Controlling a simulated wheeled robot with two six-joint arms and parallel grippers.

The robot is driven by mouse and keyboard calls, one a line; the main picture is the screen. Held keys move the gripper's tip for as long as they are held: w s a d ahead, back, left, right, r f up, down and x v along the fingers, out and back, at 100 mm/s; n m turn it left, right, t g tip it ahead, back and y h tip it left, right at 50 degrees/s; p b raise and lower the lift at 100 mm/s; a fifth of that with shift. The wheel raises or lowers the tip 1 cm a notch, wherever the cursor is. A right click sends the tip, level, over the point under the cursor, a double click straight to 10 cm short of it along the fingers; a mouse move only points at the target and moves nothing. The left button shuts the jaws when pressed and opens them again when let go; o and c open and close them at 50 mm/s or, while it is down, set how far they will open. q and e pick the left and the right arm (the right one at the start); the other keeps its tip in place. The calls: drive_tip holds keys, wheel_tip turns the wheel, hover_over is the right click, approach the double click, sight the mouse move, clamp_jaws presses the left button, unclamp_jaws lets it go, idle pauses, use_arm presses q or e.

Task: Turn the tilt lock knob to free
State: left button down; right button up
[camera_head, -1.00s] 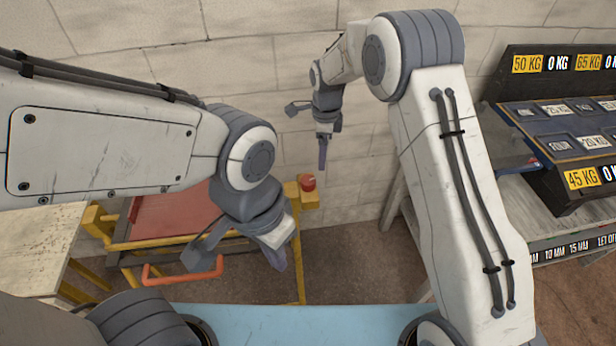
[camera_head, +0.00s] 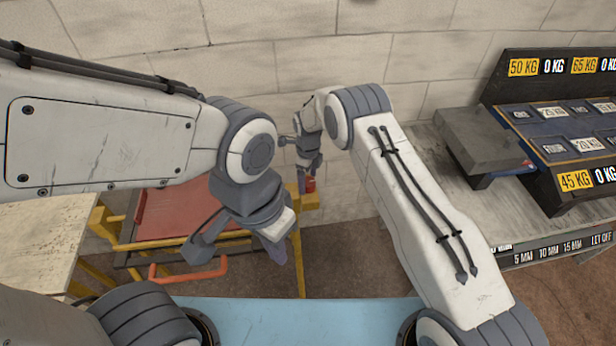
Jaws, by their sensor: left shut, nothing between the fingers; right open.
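A small red knob (camera_head: 310,185) sits on top of a yellow post (camera_head: 308,202) of the yellow frame, near the wall. I take it to be the tilt lock knob; no marking on it can be read. My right gripper (camera_head: 301,182) is open, pointing down right at the knob and partly covering it. I cannot tell whether its fingers touch the knob. My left gripper (camera_head: 274,254) is shut and empty, lower and nearer, in front of the frame's right side.
The yellow frame carries a red panel (camera_head: 175,213) and an orange handle (camera_head: 190,276). A pale wooden table (camera_head: 40,235) stands at the left. At the right, a grey bench (camera_head: 425,180) holds a weight-labelled rack (camera_head: 560,130) and a grey block (camera_head: 480,140).

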drive_tip(key=shift+f, duration=0.35)
